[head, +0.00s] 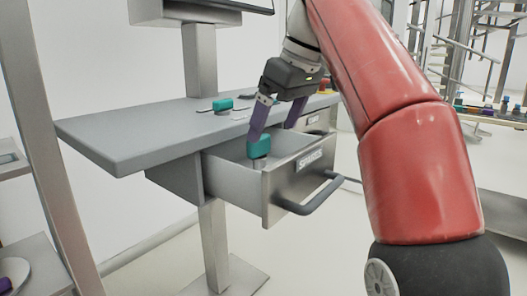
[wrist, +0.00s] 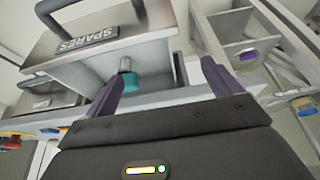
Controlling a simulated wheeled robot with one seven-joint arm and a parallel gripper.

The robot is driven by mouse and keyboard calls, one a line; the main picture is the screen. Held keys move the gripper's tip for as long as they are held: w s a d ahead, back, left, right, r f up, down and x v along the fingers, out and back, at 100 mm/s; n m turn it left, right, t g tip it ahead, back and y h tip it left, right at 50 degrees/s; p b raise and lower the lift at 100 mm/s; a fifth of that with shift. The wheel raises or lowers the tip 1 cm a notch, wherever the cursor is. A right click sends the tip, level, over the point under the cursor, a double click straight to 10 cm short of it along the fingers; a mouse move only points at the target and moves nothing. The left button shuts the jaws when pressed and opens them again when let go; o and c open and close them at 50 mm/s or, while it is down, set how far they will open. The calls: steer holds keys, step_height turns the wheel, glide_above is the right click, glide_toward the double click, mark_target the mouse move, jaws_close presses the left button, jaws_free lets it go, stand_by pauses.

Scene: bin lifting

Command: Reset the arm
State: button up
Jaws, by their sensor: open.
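My gripper (head: 271,134) hangs down over the open drawer (head: 280,182), its two purple fingers spread apart and nothing held between them. In the wrist view the fingers of my gripper (wrist: 163,72) also stand wide apart. A small part with a teal top and a grey metal lower end (head: 260,148) is in the drawer, just below the left finger. In the wrist view this teal part (wrist: 131,80) appears beside the left finger. I cannot tell whether the finger touches it.
The drawer front has a "SPARES" label (head: 310,158) and a dark handle (head: 312,196). The grey worktop (head: 135,135) adjoins the drawer and bears another teal part (head: 222,104). A monitor hangs above. Shelving stands at the left and right back.

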steer(key=s+d+f+m+t+h, duration=0.1)
steer(key=s+d+f+m, duration=0.2)
steer(key=s+f, duration=0.3)
steer(key=s+d+f+m+t+h, duration=0.1)
steer(key=s+d+f+m, duration=0.3)
steer(key=f, duration=1.1)
steer(key=s+d+f+m+h, duration=0.1)
steer(key=s+d+f+m, duration=0.2)
steer(key=s+d+f, duration=0.3)
steer(key=s+f, duration=0.3)
steer(key=f, duration=0.1)
steer(key=shift+s+f+t+h, duration=0.2)
steer(key=shift+s+t+h, duration=0.1)
steer(key=shift+s+t, duration=0.1)
steer(key=shift+c, duration=0.4)
